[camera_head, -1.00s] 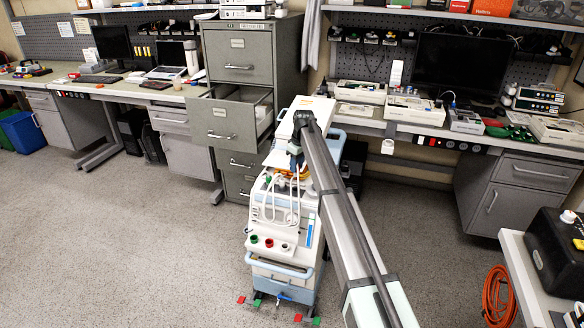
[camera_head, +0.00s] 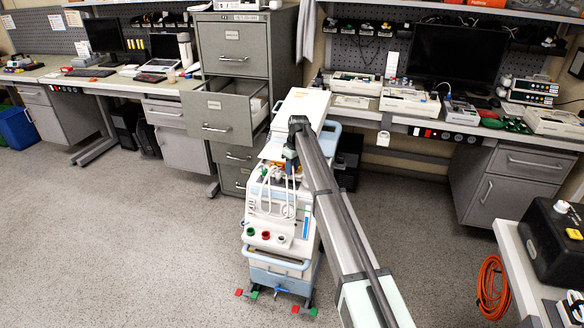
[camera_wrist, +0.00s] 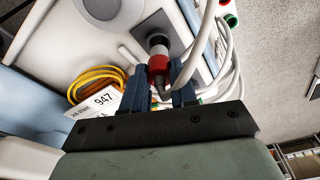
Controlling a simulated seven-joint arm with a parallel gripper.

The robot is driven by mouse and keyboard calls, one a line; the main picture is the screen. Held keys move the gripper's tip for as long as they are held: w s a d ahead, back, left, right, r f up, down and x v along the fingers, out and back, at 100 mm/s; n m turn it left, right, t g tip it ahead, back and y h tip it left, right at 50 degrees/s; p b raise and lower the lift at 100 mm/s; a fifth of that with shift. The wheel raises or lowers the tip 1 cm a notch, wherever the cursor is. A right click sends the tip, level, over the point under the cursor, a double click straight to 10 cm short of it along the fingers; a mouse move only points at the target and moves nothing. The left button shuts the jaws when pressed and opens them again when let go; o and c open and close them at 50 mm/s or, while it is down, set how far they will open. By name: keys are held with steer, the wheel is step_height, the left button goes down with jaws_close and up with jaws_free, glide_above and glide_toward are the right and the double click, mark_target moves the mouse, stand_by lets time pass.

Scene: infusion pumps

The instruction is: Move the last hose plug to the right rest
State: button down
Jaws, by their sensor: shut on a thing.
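A hose plug (camera_wrist: 159,68) with a red band sits between the two dark blue fingers of my gripper (camera_wrist: 158,92) in the wrist view. My gripper is shut on it. The plug's far end is at a dark round fitting on a grey panel; I cannot tell whether it is seated. In the head view my gripper (camera_head: 290,168) is over the upper front of the white and pale blue pump cart (camera_head: 276,262), beside looped white hoses (camera_head: 266,195). Green, red and dark round ports (camera_head: 265,234) line the cart's front. I cannot tell which part is the right rest.
White hoses (camera_wrist: 208,40) loop close on the right. An open cabinet drawer (camera_head: 216,115) is behind the cart. The floor (camera_head: 130,240) left of the cart is clear.

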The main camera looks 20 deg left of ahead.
steer(key=shift+f, duration=1.55)
steer(key=c, duration=0.8)
jaws_free()
